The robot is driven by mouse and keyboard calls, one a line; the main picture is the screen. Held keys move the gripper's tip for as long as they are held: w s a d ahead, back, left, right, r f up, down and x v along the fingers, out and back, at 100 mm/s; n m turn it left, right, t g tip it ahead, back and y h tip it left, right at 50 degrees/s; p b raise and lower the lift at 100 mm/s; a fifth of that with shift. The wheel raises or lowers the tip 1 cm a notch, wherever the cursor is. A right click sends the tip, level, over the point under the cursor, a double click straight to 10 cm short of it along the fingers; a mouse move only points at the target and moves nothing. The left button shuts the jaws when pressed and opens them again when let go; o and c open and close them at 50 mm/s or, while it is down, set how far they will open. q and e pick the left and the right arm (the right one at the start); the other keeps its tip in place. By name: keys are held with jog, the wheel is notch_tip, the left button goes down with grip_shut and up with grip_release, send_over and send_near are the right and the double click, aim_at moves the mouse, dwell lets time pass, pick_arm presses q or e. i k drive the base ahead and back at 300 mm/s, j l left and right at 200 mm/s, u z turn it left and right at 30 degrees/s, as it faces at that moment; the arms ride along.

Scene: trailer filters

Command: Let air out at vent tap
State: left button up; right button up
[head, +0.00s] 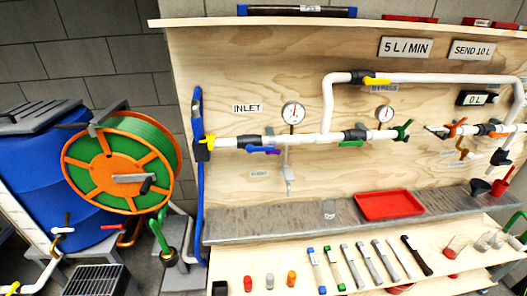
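No label that I can read says vent, so I cannot tell for sure which tap is the vent tap. A small brown tap (463,154) hangs below the pipe at the right, beside a small label (447,153) too blurred to read. A small purple handle (273,152) sits under the pipe left of centre, near a white downward spout (289,182) and another unreadable label (259,174). Neither of my grippers shows in the head view.
The white pipe (325,138) carries blue, green (402,130) and orange (456,128) handles and two gauges (293,113). A yellow handle (376,81) is on the bypass. A red tray (390,205) lies on the grey ledge (290,218). Tools lie below. A hose reel (118,162) stands left.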

aim_at(471, 156)
jog(key=i+l+z, duration=0.15)
jog(key=l+z, duration=0.3)
jog(key=i+l+z, duration=0.25)
jog(key=z, duration=0.2)
jog(key=i+l+z, duration=0.25)
jog(key=z, duration=0.15)
